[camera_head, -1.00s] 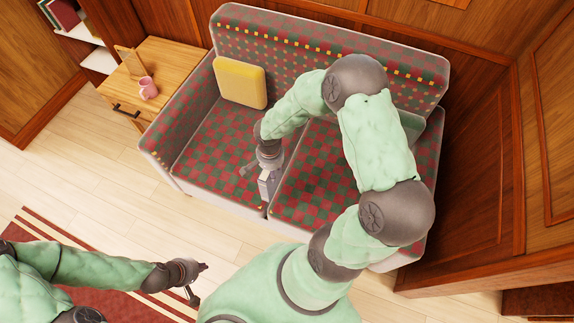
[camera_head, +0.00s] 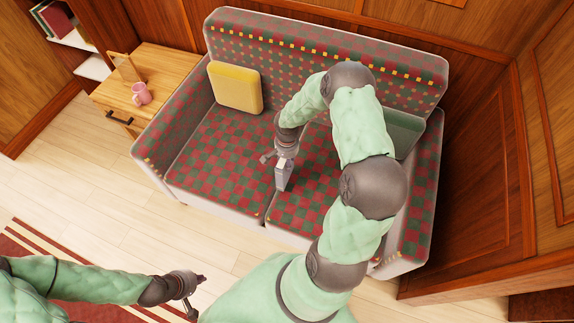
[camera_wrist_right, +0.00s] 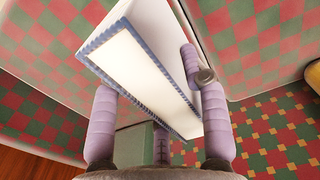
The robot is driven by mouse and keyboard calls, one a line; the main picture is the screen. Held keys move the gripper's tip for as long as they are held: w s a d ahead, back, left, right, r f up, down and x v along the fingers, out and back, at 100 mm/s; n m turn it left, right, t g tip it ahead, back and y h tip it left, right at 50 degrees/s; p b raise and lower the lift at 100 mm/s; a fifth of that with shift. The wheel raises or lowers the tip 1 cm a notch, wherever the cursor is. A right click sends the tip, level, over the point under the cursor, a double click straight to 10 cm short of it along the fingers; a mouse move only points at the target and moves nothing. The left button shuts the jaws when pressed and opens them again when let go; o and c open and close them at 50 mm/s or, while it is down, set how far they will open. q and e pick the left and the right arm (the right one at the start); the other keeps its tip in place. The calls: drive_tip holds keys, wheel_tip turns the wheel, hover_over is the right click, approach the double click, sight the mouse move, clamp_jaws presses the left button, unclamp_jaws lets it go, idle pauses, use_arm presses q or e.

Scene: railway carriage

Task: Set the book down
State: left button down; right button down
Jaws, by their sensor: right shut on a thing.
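The book (camera_head: 284,177) is a small grey and white block in the head view, upright over the front of the sofa's right seat cushion. In the right wrist view the book (camera_wrist_right: 140,70) shows a white face with blue edges and lies tilted between the fingers. My right gripper (camera_head: 280,158) is shut on it. I cannot tell whether the book touches the seat. My left gripper (camera_head: 195,288) is empty, its fingers apart, low over the floor at the lower left.
The checkered sofa (camera_head: 220,150) has a yellow cushion (camera_head: 235,87) at its left and a green cushion (camera_head: 402,132) at its right, partly behind my arm. A wooden cabinet (camera_head: 165,75) with a pink mug (camera_head: 141,94) stands left. The left seat is clear.

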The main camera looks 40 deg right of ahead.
drive_tip(key=shift+w+d+f+b, duration=0.1)
drive_tip(key=shift+f+b, duration=0.65)
drive_tip(key=shift+f, duration=0.9)
drive_tip(key=c, duration=0.6)
unclamp_jaws()
drive_tip(key=shift+f, duration=0.1)
drive_tip(key=shift+c, duration=0.2)
wheel_tip(320, 180, up, 11)
drive_tip(key=p, duration=0.4)
drive_tip(key=shift+r+p, duration=0.2)
drive_tip(key=shift+p, duration=0.1)
drive_tip(key=shift+r, duration=0.45)
drive_tip(key=shift+a, duration=0.2)
